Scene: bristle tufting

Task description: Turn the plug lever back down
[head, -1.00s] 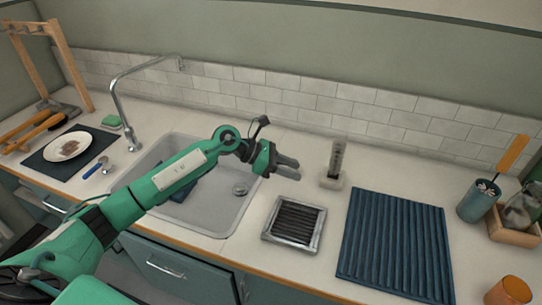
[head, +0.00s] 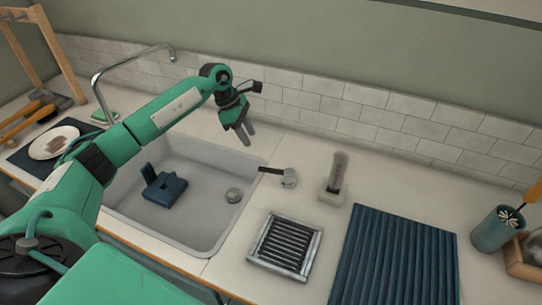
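The plug lever (head: 287,178) stands on the counter just right of the sink. It has a metal body and a dark handle that points left toward the sink rim. The round metal drain plug (head: 233,195) sits in the sink (head: 205,215) at its right side. My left gripper (head: 248,137) is above the sink's back right corner, up and left of the lever and apart from it. Its two fingers point down and hold nothing that I can see. The gap between them is hard to judge. My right gripper is not in view.
A blue block-like holder (head: 165,188) lies in the sink. The faucet (head: 98,90) arches behind it. A teal cup (head: 497,230) is further right.

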